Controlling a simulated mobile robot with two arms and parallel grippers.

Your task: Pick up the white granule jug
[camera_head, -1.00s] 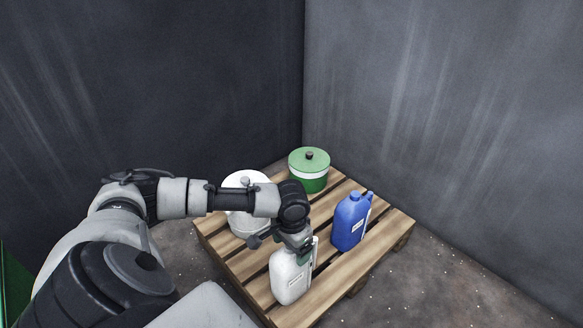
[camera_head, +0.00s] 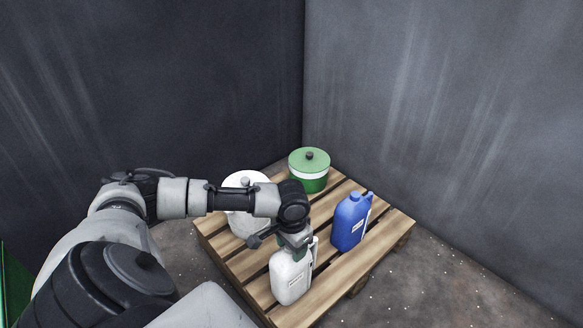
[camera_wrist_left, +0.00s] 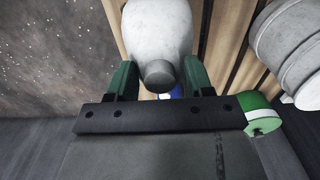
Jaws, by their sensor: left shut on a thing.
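The white granule jug (camera_head: 291,279) stands upright on the near part of the wooden pallet in the head view. My left gripper (camera_head: 294,246) is at its top, pointing down and shut on the jug. In the left wrist view the jug (camera_wrist_left: 158,35) and its grey cap lie between the two green fingers of the left gripper (camera_wrist_left: 160,78). The jug's base appears to be at the pallet's surface; whether it touches is hard to tell. My right gripper is not in view.
A blue jug (camera_head: 350,222) stands to the right on the pallet (camera_head: 330,283). A green pot with a lid (camera_head: 309,170) stands at the back corner. A white container (camera_head: 241,224) stands behind my left arm, partly hidden. Dark walls (camera_head: 440,110) rise behind the pallet.

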